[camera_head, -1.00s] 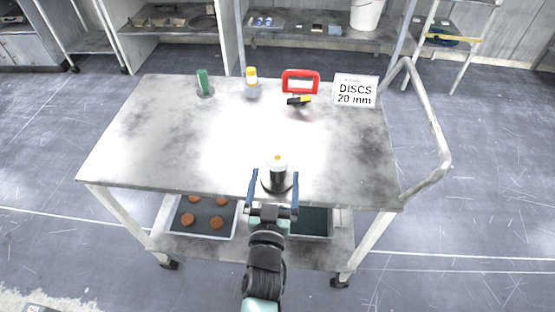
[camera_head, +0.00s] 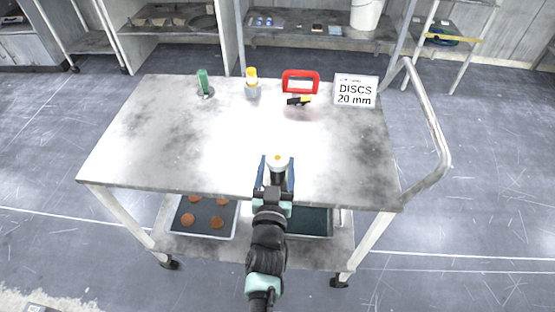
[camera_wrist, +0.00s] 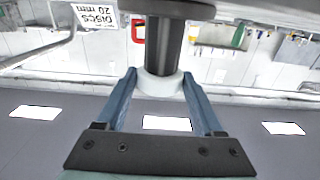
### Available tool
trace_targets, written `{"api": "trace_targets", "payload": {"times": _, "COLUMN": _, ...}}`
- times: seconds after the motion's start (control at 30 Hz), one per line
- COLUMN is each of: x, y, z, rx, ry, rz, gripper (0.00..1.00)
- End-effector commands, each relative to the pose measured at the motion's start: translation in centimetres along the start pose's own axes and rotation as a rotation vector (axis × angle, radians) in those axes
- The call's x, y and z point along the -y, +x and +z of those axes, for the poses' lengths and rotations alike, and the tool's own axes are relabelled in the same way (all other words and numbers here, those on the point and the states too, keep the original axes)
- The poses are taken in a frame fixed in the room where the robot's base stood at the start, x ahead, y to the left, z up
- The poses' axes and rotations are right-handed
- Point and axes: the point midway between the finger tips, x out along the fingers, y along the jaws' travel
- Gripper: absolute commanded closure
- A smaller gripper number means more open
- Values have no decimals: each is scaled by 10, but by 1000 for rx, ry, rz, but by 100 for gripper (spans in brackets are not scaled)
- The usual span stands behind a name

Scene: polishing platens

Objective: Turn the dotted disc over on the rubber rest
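The disc (camera_head: 277,160) is pale with an orange dot on its upper face. It lies flat on top of the dark upright rubber rest (camera_head: 278,177), near the cart's front edge. The wrist view is upside down and shows the white disc (camera_wrist: 160,84) from the side, below the black post of the rest (camera_wrist: 163,45) in the picture. My gripper (camera_head: 276,160) has its blue fingers on either side of the disc. In the wrist view, my gripper (camera_wrist: 160,82) shows no clear gap between fingertips and disc edge. The disc's underside is hidden.
Trays sit on the lower shelf. The middle is clear.

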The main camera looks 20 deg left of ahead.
Motion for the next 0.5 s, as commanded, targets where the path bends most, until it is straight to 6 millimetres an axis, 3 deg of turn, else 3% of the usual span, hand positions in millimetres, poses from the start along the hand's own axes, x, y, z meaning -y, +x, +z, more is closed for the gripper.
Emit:
{"api": "trace_targets", "payload": {"times": 0.03, "x": 0, "y": 0, "z": 0, "rx": 0, "ry": 0, "rz": 0, "gripper": 56}}
{"api": "trace_targets", "payload": {"times": 0.2, "x": 0, "y": 0, "z": -1, "rx": -2, "ry": 0, "rz": 0, "gripper": 83}}
{"api": "trace_targets", "payload": {"times": 0.5, "x": 0, "y": 0, "z": -14, "rx": -2, "ry": 0, "rz": 0, "gripper": 84}}
